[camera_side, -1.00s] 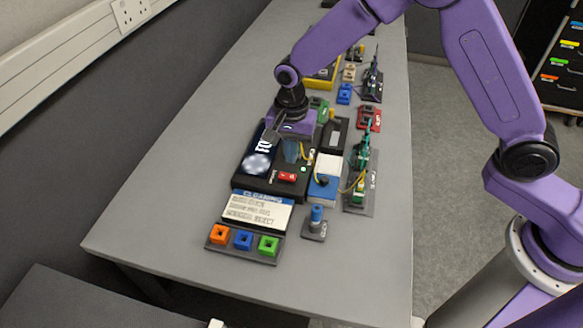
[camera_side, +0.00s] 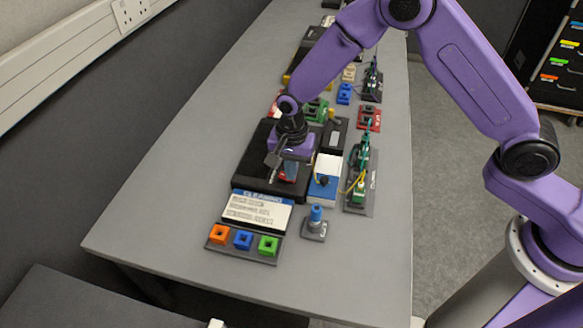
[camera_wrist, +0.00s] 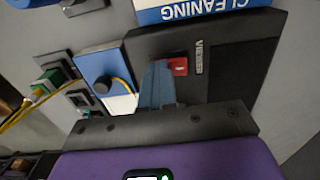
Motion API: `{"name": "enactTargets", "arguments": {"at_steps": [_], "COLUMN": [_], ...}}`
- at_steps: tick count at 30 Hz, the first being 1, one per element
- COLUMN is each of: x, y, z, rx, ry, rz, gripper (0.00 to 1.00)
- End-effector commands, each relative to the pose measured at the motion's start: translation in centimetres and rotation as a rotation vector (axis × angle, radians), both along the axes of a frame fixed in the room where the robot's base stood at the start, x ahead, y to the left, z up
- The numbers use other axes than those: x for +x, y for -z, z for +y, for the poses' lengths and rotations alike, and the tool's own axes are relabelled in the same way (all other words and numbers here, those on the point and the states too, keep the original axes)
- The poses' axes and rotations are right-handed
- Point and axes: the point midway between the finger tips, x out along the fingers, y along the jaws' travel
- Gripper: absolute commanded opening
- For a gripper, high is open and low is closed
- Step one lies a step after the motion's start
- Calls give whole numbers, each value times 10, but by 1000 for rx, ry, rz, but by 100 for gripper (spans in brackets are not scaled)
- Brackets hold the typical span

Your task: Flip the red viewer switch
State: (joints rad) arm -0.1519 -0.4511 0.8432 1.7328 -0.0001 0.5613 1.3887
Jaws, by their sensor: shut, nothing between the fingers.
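The red viewer switch (camera_wrist: 178,66) sits on the black viewer box (camera_wrist: 205,38), beside a label reading VIEWER. The box also shows in the side view (camera_side: 250,172), with its screen dark. My gripper (camera_wrist: 160,67) is shut and empty, its blue-grey fingertips right beside the switch. Whether they touch it cannot be told. In the side view my gripper (camera_side: 290,173) is low over the front part of the box and hides most of the switch.
A blue and white box (camera_side: 325,178) with a black knob and yellow cable stands close on the right. A CLEANING card (camera_side: 257,212) and a tray of orange, blue and green blocks (camera_side: 243,246) lie in front. The table's left side is clear.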

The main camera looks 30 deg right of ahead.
Motion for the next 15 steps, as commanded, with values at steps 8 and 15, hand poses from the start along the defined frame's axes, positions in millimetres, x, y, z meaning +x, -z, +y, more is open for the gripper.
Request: {"name": "enactTargets", "arguments": {"at_steps": [8, 15], "x": [-1, 5], "y": [3, 1], "z": [-1, 6], "rx": [-4, -2], "ry": [0, -1], "rz": [6, 4], "gripper": [0, 0]}}
